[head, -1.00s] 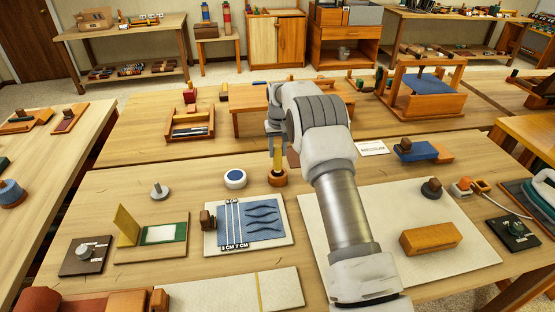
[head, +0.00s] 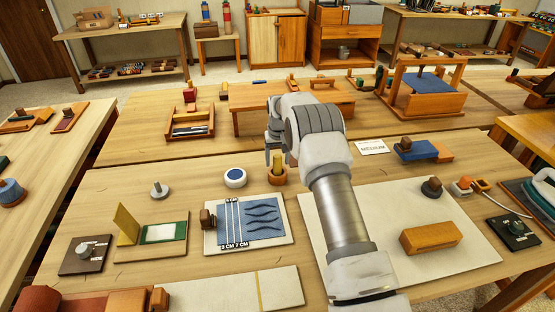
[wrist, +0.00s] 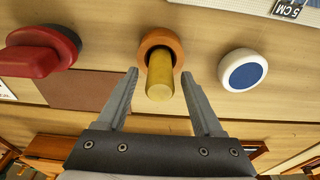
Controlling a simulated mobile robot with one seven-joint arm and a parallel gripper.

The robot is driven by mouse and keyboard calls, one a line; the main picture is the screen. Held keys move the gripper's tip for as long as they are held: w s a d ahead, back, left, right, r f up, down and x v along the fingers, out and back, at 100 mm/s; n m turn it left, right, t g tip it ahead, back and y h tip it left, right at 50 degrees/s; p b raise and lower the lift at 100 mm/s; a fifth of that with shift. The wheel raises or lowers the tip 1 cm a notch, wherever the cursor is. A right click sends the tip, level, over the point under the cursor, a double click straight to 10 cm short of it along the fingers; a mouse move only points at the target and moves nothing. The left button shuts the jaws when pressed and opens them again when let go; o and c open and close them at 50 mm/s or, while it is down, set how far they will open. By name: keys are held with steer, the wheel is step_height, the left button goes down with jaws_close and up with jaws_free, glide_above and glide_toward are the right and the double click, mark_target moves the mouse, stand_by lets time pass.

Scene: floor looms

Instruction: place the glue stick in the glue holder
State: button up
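The yellow glue stick (head: 279,161) stands with its lower end inside the round orange glue holder (head: 277,178) on the workbench. In the wrist view the glue stick (wrist: 160,80) rises from the ring of the holder (wrist: 161,41) toward my camera. My gripper (head: 275,157) is just above and beside the stick in the head view. In the wrist view my gripper (wrist: 160,76) is open, with one finger on each side of the stick and a visible gap to both. Its jaws are empty.
A white round container with a blue top (head: 235,178) stands left of the holder. A blue cloth board (head: 245,222) lies in front. A red-knobbed object (wrist: 40,52) is near the holder in the wrist view. A wooden block (head: 431,238) lies on a pale mat.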

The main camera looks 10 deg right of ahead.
steer(key=shift+r, duration=0.15)
steer(key=s+r+t, duration=0.1)
steer(key=s+r, duration=0.4)
steer(key=r, duration=0.8)
steer(key=s+r, duration=0.6)
steer(key=r, duration=0.6)
steer(key=s+r+t, duration=0.1)
steer(key=s+r, duration=0.6)
steer(key=s, duration=0.4)
steer(key=s+f+t, duration=0.1)
steer(key=s+f, duration=0.1)
steer(key=s, duration=2.2)
steer(key=shift+s+f+t, duration=0.35)
steer(key=shift+t, duration=0.05)
